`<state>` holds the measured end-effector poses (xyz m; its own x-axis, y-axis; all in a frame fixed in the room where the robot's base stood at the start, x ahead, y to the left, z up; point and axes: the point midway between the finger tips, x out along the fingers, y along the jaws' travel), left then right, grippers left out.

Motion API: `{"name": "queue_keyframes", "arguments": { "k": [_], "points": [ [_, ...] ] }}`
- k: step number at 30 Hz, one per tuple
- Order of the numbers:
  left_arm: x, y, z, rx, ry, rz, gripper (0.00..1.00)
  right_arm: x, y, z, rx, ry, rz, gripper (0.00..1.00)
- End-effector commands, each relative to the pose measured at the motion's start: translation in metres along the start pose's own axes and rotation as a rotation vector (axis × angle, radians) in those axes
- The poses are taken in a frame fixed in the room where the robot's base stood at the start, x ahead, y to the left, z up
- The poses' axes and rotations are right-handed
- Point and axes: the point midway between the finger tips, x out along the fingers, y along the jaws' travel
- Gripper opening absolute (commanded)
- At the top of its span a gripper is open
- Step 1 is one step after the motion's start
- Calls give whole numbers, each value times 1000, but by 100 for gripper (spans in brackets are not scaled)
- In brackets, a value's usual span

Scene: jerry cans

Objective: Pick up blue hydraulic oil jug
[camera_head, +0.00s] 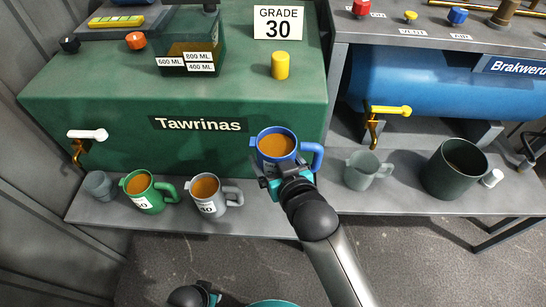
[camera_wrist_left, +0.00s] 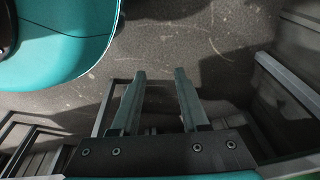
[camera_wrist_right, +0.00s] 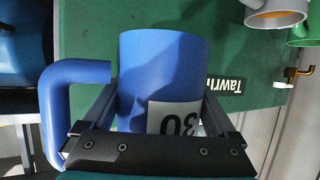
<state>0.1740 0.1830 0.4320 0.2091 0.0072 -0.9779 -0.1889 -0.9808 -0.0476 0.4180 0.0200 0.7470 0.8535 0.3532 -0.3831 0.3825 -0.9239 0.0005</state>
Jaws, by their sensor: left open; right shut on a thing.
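The blue jug (camera_head: 272,138) holds brown oil and has a handle on its right side in the head view. My right gripper (camera_head: 287,178) is shut on its body from the near side. In the right wrist view the jug (camera_wrist_right: 165,72) sits between the two fingers, with a white label reading 30 and the handle outside the grip at left. The head view does not clearly show whether its base touches the grey shelf. My left gripper (camera_wrist_left: 160,98) is open and empty, pointing at the floor, low at the bottom of the head view.
A green jug (camera_head: 147,195) and a grey jug (camera_head: 207,196), both with oil, stand on the grey shelf (camera_head: 180,219) to the left. A grey-green jug (camera_head: 362,174) and dark pot (camera_head: 446,178) stand at right. The green tank (camera_head: 120,110) rises behind.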

Motion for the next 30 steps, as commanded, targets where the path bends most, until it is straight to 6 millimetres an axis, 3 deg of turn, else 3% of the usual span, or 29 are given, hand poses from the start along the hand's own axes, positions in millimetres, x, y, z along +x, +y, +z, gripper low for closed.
{"name": "queue_keyframes", "arguments": {
  "k": [6, 25, 30],
  "points": [
    [3, -3, 6, 2, -2, -4, 45, -3, 0, -10, -1, 8, 0, 0],
    [7, -6, 14, 3, -3, -7, 45, -6, 1, -18, -1, 8, 0, 0],
    [2, -6, 15, 3, -5, -7, 45, -6, 8, -36, -1, 11, 11, 0]
  ]
}}
